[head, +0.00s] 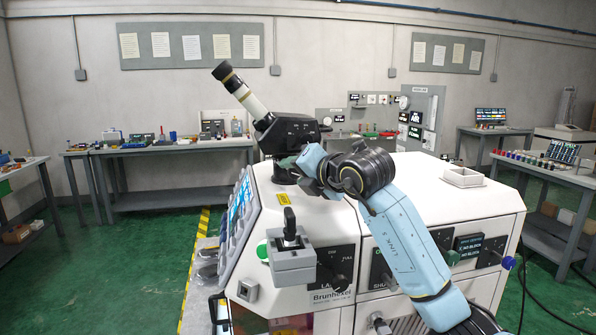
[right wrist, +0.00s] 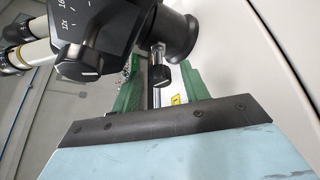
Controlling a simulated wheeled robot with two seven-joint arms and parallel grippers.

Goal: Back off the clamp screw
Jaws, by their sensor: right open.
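The microscope (head: 287,132) stands on the white machine, with a black head and a tilted black-and-white eyepiece tube. In the right wrist view, a small black knob on a silver shaft, which looks like the clamp screw (right wrist: 160,74), sticks out beside the black round collar (right wrist: 180,38). My right gripper (head: 288,163) is at the microscope's base. Its green fingers (right wrist: 159,84) are open, one on each side of the knob in the picture. I cannot tell whether they touch it. In the head view the knob is hidden. My left gripper does not show.
The white machine (head: 425,185) fills the middle, with a grey joystick box (head: 291,257) and a sloped screen panel (head: 238,205) at its left. A square white tray (head: 463,177) sits on top at right. Workbenches (head: 175,145) line the walls. Green floor at left is clear.

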